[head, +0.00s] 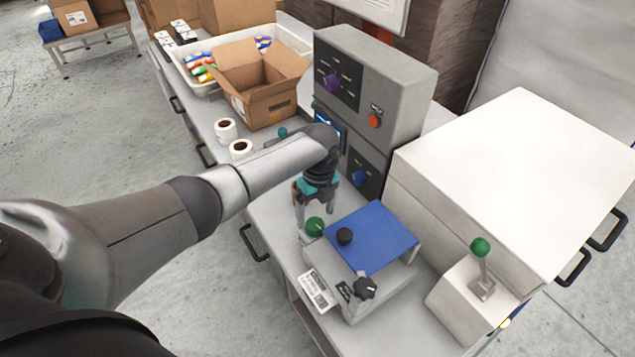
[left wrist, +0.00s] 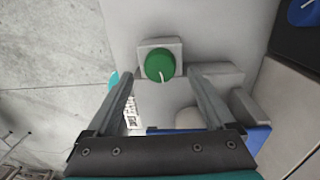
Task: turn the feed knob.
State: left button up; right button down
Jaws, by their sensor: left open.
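A round green knob (head: 314,228) with a white pointer line sits low beside a blue-lidded grey box. My left gripper (head: 314,210) points down just above it, with its fingers open. In the left wrist view the green knob (left wrist: 160,66) shows on a small grey block, between and beyond the fingertips (left wrist: 162,80); I see no finger contact. Other knobs are a purple one (head: 332,83), a blue one (head: 360,178), a black one (head: 344,236) and a black lobed one (head: 365,288). I cannot read which is labelled feed. My right gripper is not in view.
The blue-lidded box (head: 375,238) stands close to my gripper. A grey control cabinet (head: 385,70) with an orange button (head: 375,121) rises behind. A white housing (head: 520,160) and a green-topped lever (head: 481,247) stand right. Paper rolls (head: 240,149) and an open carton (head: 262,82) are left.

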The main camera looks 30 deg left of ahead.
aim_at(318, 222)
pick_arm(q)
notch_tip(318, 222, up, 12)
jog(key=shift+w+d, duration=0.15)
jog(key=shift+w, duration=0.15)
dwell(0.4)
